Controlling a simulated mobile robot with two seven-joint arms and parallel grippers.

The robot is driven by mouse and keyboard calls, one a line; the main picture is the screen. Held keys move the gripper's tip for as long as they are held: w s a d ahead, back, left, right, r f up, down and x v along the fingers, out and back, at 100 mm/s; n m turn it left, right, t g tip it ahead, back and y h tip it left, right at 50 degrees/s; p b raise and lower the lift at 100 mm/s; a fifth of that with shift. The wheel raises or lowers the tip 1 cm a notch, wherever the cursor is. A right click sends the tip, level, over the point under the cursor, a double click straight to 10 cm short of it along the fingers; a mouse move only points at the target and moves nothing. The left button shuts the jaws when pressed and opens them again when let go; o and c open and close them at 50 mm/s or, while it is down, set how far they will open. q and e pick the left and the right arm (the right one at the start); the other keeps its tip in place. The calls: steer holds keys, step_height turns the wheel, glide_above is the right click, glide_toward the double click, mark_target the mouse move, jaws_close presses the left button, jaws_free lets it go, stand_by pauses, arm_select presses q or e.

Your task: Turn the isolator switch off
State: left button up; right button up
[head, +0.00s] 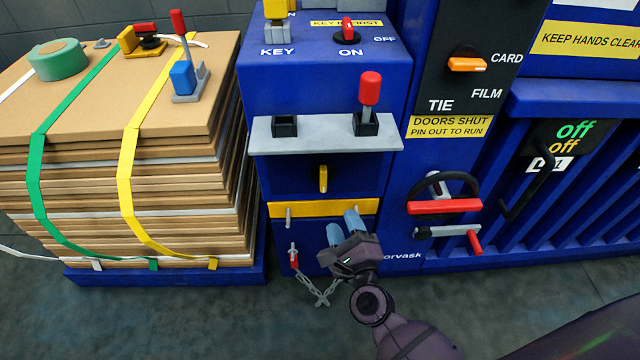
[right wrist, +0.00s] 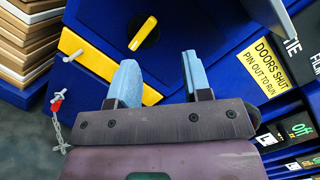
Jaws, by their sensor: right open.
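A yellow handle (head: 323,179) stands vertical on the blue front panel of the cabinet, under a grey shelf. In the right wrist view the yellow handle (right wrist: 143,33) sits on a black disc. A red knob (head: 348,28) on the cabinet's top has ON below it and OFF to its right. I cannot tell from labels which of these is the isolator switch. My right gripper (head: 343,227) is open, its two blue fingers in front of the panel, below and right of the yellow handle. Nothing shows between the fingers (right wrist: 157,75). My left gripper is not in view.
A yellow bar (head: 275,210) crosses the panel below the handle. The grey shelf (head: 325,134) holds a red-topped lever (head: 369,90). A chain (head: 318,292) with a red-handled pin hangs below. A strapped cardboard stack (head: 190,130) stands left; a black handwheel (head: 470,185) is right.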

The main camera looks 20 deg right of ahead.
mark_target(324, 181)
steer(key=w+f+m+h+b, duration=0.1)
steer(key=w+m, duration=0.3)
steer(key=w, duration=0.1)
steer(key=w+d+f+m+g+h+b, duration=0.1)
steer(key=w+m, duration=0.3)
steer(key=w, duration=0.1)
steer(key=w+f+m+h, duration=0.2)
steer(key=w+m, duration=0.2)
steer(key=w, duration=0.2)
steer(key=shift+d+m+g+b, duration=0.15)
steer(key=shift+m+g+b, duration=0.25)
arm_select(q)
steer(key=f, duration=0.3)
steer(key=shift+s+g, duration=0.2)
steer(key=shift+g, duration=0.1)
arm_select(e)
steer(key=shift+c, duration=0.3)
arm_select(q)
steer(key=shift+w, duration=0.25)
arm_select(e)
jaws_close()
